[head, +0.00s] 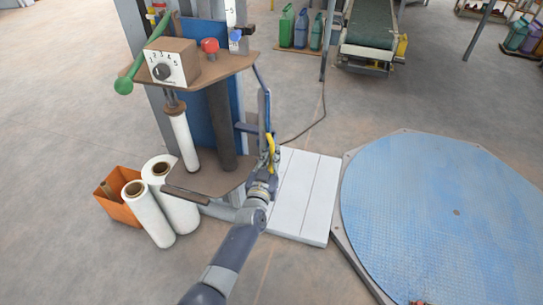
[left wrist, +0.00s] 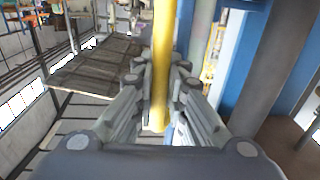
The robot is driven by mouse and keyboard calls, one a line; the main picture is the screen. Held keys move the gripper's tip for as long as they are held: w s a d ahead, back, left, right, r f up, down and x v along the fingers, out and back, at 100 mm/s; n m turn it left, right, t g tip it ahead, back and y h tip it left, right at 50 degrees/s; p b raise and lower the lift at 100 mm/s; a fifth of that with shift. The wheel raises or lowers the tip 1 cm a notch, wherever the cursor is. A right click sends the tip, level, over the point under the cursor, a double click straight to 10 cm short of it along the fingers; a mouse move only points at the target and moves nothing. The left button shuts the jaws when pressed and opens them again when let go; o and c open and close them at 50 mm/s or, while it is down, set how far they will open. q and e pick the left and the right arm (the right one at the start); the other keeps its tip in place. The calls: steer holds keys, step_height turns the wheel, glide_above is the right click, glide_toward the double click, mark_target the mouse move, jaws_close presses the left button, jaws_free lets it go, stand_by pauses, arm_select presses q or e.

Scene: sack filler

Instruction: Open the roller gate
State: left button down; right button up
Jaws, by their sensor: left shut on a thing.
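A yellow upright bar, which looks like the handle of the roller gate (head: 264,108), stands at the right side of the blue and grey machine column. The yellow bar (head: 271,143) is curved at its top. My left gripper (head: 269,165) is at this bar, low beside the brown shelf. In the left wrist view the yellow bar (left wrist: 162,40) runs between the two fingers of my left gripper (left wrist: 160,85), which are shut on it. The gate is seen nearly edge-on, so how far it stands open is unclear. My right gripper is not in view.
A brown control box (head: 175,62) with a dial, a red button (head: 210,46) and a green lever (head: 124,85) are on the column. White film rolls (head: 148,212) and an orange bin (head: 118,208) stand left. A white slatted platform (head: 305,195) and a blue turntable (head: 440,205) lie right.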

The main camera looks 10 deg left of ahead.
arm_select(q)
steer(key=shift+s+d+f, duration=0.2)
steer(key=shift+f, duration=0.2)
steer(key=c, duration=1.8)
jaws_free()
steer(key=shift+o, duration=1)
steer(key=shift+r, duration=0.35)
steer(key=s+a, duration=0.1)
steer(key=s, duration=1.1)
steer(key=shift+a, duration=0.1)
steer(key=shift+c, duration=0.4)
